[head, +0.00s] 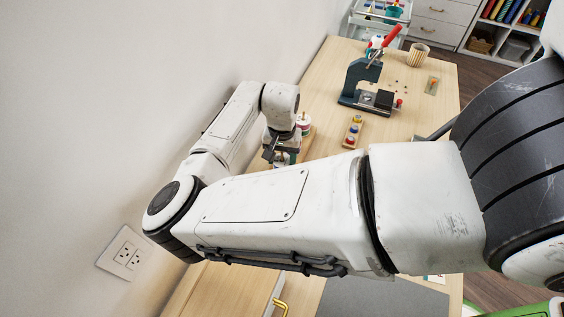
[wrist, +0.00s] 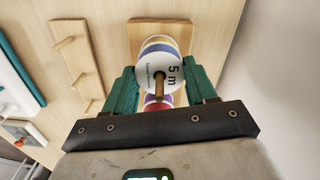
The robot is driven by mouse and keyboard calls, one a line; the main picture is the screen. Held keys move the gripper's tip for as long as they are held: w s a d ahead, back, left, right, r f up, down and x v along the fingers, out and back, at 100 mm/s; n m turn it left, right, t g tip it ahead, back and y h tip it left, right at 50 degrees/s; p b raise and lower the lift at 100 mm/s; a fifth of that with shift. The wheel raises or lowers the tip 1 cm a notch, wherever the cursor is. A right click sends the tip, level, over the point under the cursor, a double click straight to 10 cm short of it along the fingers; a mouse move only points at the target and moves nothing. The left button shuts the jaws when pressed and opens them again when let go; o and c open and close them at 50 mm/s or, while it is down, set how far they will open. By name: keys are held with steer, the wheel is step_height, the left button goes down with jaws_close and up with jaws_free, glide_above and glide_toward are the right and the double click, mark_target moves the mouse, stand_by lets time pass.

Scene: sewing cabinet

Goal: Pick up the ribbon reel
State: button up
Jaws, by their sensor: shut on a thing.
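The ribbon reel (wrist: 160,72) has a white face marked "5 m", and a brown peg shows at its centre. Coloured bands show on its edge, and a red and purple striped part shows below the face. The green fingers of my gripper (wrist: 161,88) stand on both sides of the reel and are shut on it. A light wooden base (wrist: 142,30) lies behind it; I cannot tell whether the reel touches it. In the head view my gripper (head: 282,154) is low over the table by the wall, partly hidden by my arm.
A wooden strip with pegs (wrist: 75,55) lies left of the reel in the wrist view. The head view shows a lever press (head: 362,82) with a red handle, a cup (head: 418,54) and a small board with coloured pieces (head: 353,131). The wall (head: 110,110) is close on the left.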

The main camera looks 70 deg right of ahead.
steer(key=shift+c, duration=0.6)
steer(key=shift+r, duration=0.1)
step_height(320, 180, up, 10)
steer(key=shift+f+b, duration=0.1)
steer(key=shift+b, duration=0.35)
